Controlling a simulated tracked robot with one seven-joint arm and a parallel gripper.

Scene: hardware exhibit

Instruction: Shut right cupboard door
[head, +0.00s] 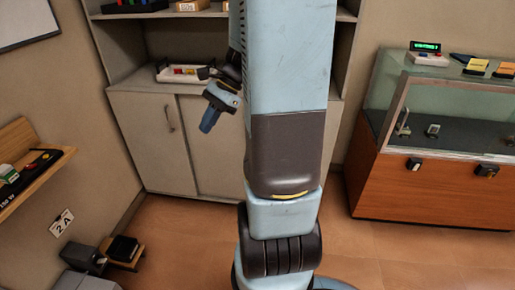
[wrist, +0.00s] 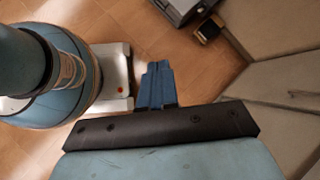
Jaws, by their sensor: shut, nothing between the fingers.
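The cupboard's left door (head: 150,145) is pale, has an upright handle and looks shut. The right cupboard door (head: 215,150) shows only as a strip beside the left door. My arm hides most of it, including any handle, so I cannot tell how far it is open. My gripper (head: 208,121) has blue fingers pointing down, shut and empty, in front of the cupboard's upper part near the seam between the doors. In the wrist view the shut fingers (wrist: 157,75) hang over the brown floor, with pale cupboard panels (wrist: 285,85) to the right.
A white tray (head: 178,79) with coloured items sits on the cupboard top. A glass display case (head: 440,130) on a wooden base stands at right. A wall shelf (head: 35,170) and a low wooden stand (head: 122,252) are at left. Tiled floor (head: 180,235) before the cupboard is clear.

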